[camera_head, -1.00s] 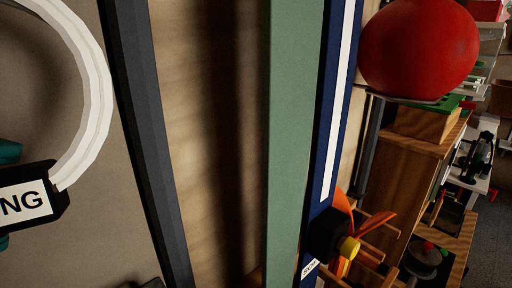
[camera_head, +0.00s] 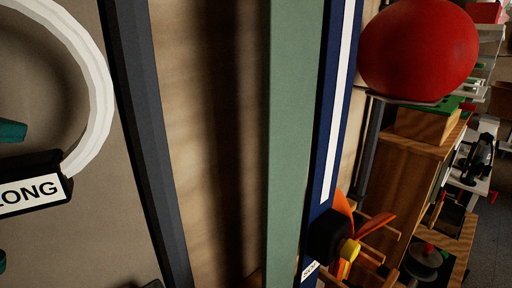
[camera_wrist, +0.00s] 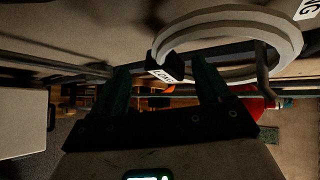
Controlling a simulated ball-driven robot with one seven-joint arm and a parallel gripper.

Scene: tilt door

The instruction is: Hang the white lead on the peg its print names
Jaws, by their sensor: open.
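In the wrist view the loop (camera_wrist: 285,42) stretches right from the block (camera_wrist: 165,70). My gripper (camera_wrist: 160,66) has dark teal fingers, open on either side of the block with gaps. In the head view its fingertips show above and below the block. A dark bar (camera_wrist: 262,72) crosses the loop in the wrist view; whether the loop hangs on it I cannot tell.
Another white label (camera_wrist: 308,9), ending in "NG", is on the beige panel in the wrist view. A dark frame bar (camera_head: 150,150), a green post (camera_head: 295,140) and a blue post stand right of the lead. A red ball (camera_head: 418,48) and cluttered wooden furniture are farther right.

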